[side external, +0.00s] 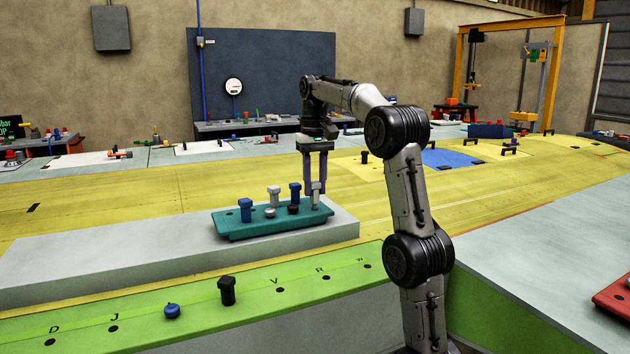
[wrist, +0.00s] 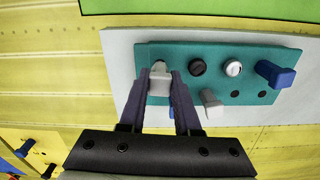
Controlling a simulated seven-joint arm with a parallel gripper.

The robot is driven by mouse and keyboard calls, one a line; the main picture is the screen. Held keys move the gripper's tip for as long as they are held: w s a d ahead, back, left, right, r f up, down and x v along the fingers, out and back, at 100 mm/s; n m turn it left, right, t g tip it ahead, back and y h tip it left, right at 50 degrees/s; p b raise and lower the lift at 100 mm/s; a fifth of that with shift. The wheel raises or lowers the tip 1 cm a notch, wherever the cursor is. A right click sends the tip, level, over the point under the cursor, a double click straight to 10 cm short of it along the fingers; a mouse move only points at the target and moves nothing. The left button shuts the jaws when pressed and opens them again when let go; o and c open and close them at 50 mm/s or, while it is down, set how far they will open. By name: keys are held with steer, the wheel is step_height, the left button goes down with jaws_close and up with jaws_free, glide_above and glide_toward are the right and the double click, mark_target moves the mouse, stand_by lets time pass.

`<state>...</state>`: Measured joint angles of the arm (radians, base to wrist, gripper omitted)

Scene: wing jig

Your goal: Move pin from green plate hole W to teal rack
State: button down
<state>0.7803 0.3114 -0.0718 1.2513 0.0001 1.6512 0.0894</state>
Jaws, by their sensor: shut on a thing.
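My gripper (side external: 316,186) is over the right end of the teal rack (side external: 240,234) in the side view. Its two fingers are shut on a light grey pin (side external: 316,201), which stands upright with its lower end at the rack; I cannot tell how deep it sits. In the wrist view, the gripper (wrist: 165,74) clasps the grey pin (wrist: 159,84) at the rack's left end (wrist: 143,62). The green plate (side external: 140,339) lies in front, with several open holes toward its right; the hole letters there are hard to read.
The rack also holds a blue pin (side external: 245,210), a grey pin (side external: 274,196), another blue pin (side external: 295,192), a short black pin (side external: 293,210) and a short white pin (side external: 270,213). The green plate carries a black pin (side external: 227,291) and a blue pin (side external: 172,312).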

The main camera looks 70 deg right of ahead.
steer(key=shift+f, duration=0.8)
steer(key=c, duration=0.5)
jaws_free()
steer(key=shift+c, duration=0.2)
steer(key=shift+r, duration=3.75)
